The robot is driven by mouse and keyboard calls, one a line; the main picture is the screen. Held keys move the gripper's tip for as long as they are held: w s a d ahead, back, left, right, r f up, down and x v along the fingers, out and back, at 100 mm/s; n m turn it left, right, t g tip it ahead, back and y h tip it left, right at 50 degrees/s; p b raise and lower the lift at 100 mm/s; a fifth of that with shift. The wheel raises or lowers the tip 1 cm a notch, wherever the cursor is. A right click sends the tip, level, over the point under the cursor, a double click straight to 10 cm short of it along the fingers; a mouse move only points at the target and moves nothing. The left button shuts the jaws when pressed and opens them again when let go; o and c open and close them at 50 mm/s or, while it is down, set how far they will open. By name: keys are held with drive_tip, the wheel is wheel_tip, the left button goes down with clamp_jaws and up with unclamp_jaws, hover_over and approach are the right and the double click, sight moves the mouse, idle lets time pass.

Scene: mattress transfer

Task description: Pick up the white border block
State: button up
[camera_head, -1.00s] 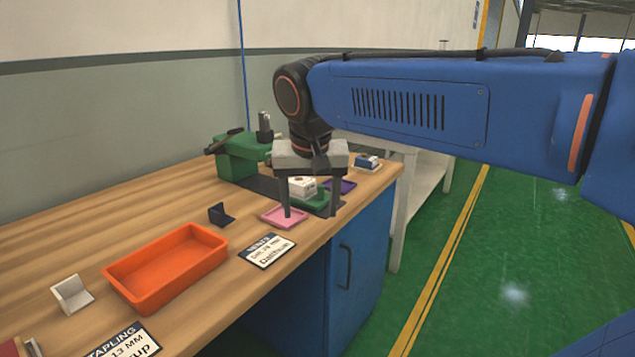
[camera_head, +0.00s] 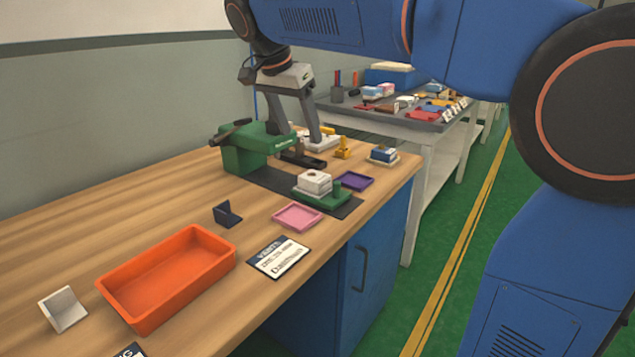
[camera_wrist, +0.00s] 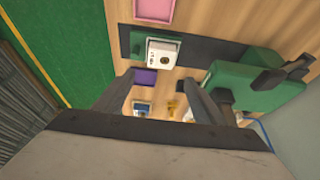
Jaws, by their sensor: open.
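A white block (camera_head: 314,181) with a dark round mark on top sits on a green fixture (camera_head: 325,199) on the dark mat. It also shows in the wrist view (camera_wrist: 162,54), with small print along one side. My gripper (camera_head: 299,136) is open and empty, with its fingers pointing down over the back of the bench, beyond the white block and beside the green press (camera_head: 250,150). In the wrist view my gripper's fingertips (camera_wrist: 160,84) are apart, and the block lies beyond them. A white L-shaped piece (camera_head: 62,308) stands at the near left of the bench.
An orange tray (camera_head: 168,312), a dark blue bracket (camera_head: 228,214), a pink tray (camera_head: 297,217) and a purple tray (camera_head: 355,181) lie on the wooden bench. A blue-and-white block (camera_head: 383,154) and a yellow piece (camera_head: 342,148) stand at the back.

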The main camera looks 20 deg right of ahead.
sight(314, 176)
drive_tip(key=x, duration=1.5)
drive_tip(key=shift+w, duration=0.15)
drive_tip(key=c, duration=0.9)
